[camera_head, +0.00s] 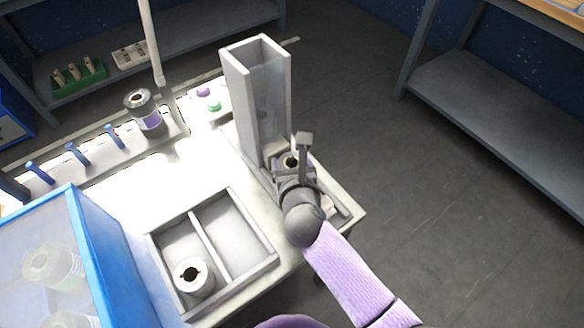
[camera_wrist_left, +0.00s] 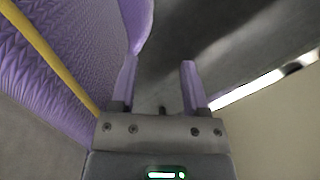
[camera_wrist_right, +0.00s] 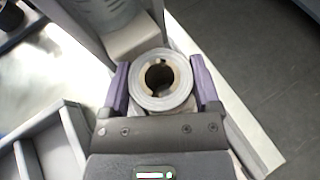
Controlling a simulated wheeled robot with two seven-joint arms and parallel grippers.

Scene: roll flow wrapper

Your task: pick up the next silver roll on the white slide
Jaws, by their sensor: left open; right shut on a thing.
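My right gripper (camera_head: 293,165) is at the foot of a tall grey chute. In the right wrist view, its purple fingers (camera_wrist_right: 162,92) are shut on a silver roll (camera_wrist_right: 161,101), one on each side, with the roll's dark core hole facing the camera. In the head view only a bit of this roll (camera_head: 290,160) shows past the gripper. The chute's base, a pale sloped surface (camera_wrist_right: 137,39), is just behind the roll. I cannot tell whether the roll still touches it. My left gripper (camera_wrist_left: 160,80) is open and empty in its own wrist view, and is not seen in the head view.
A two-compartment grey tray (camera_head: 243,288) holds a white roll (camera_head: 193,277) in its left compartment. A blue-framed case (camera_head: 95,235) stands at left. A wrapped roll (camera_head: 143,110) sits by several blue pegs. Purple and green buttons (camera_head: 213,105) lie left of the chute (camera_head: 240,100).

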